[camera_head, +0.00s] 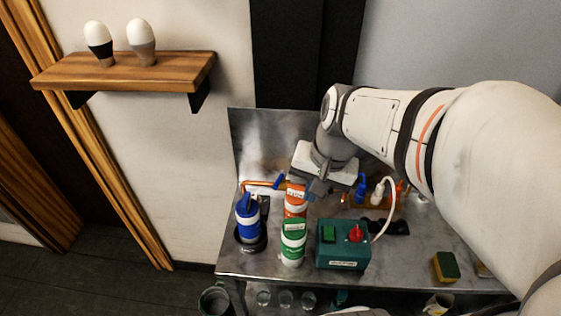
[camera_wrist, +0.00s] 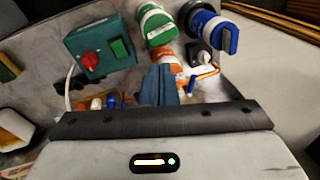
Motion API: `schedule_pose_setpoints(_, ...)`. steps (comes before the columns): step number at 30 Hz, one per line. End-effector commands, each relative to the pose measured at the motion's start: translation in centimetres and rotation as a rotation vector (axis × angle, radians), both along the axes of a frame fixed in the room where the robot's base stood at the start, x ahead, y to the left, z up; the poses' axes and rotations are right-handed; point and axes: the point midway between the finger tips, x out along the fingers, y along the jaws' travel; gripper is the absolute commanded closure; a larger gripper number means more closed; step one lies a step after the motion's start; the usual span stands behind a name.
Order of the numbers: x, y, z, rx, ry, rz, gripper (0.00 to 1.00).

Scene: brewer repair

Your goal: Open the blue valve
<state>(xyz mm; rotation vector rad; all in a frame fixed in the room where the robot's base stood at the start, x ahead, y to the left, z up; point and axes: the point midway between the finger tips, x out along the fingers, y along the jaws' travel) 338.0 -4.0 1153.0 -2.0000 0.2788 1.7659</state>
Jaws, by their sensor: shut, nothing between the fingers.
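A small blue valve handle (camera_head: 278,182) sits on a copper pipe at the back left of the metal bench. It also shows in the wrist view (camera_wrist: 193,84), just right of my fingers. A second blue part (camera_head: 361,187) stands on the right-hand pipework, and it shows in the wrist view (camera_wrist: 111,101) left of my fingers. My gripper (camera_wrist: 160,70) is shut and empty, pointing down between these two blue parts. In the head view my gripper (camera_head: 317,190) is behind the orange-and-white bottle, apart from the left handle as far as I can see.
An orange-and-white bottle (camera_head: 296,200), a green-and-white bottle (camera_head: 292,243) and a blue-and-white bottle (camera_head: 248,222) stand close in front. A teal box (camera_head: 342,246) with a red knob and a white hose is to the right. A sponge (camera_head: 446,266) lies farther right.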

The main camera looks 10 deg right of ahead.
Motion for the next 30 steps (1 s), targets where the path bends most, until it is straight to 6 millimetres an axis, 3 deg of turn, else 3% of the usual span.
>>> schedule_pose_setpoints(3, -2.3, 0.5, 0.7, -0.122, -0.092, 0.222, 1.00)
schedule_pose_setpoints(9, -3.9, 0.5, 1.2, -0.237, -0.167, 0.418, 1.00)
schedule_pose_setpoints(30, -4.1, 0.5, 1.3, -0.254, -0.175, 0.446, 1.00)
